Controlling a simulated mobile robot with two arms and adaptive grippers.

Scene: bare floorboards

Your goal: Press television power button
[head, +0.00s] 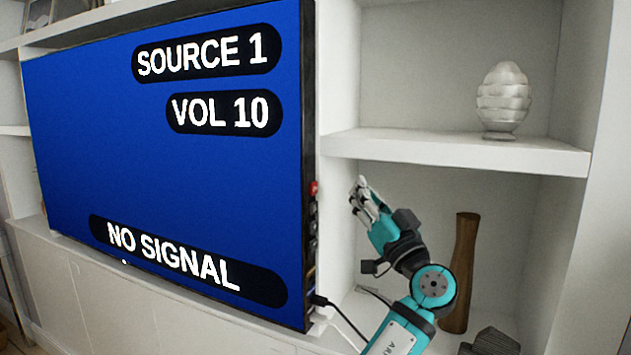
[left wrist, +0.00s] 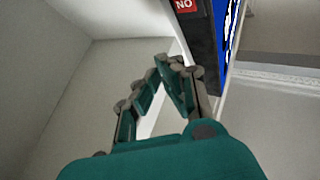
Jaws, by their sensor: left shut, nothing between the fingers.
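The television (head: 160,150) is on, with a blue screen reading SOURCE 1, VOL 10 and NO SIGNAL. A red button (head: 313,188) sits on its right side edge, above several darker controls (head: 312,230). My left gripper (head: 360,190) is shut and empty, to the right of that edge at about the red button's height, apart from it in the picture. In the left wrist view, the fingertips (left wrist: 168,62) come together below the dark television side (left wrist: 198,45). A red patch lettered NO (left wrist: 185,5) shows on that side, cut off at the top.
A white shelf (head: 460,150) juts out above my gripper and bears a silver ribbed ornament (head: 503,100). A tall brown vase (head: 461,270) and a dark grey object (head: 490,342) stand in the lower compartment, right of my arm. A cable (head: 345,318) runs from the television's lower corner.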

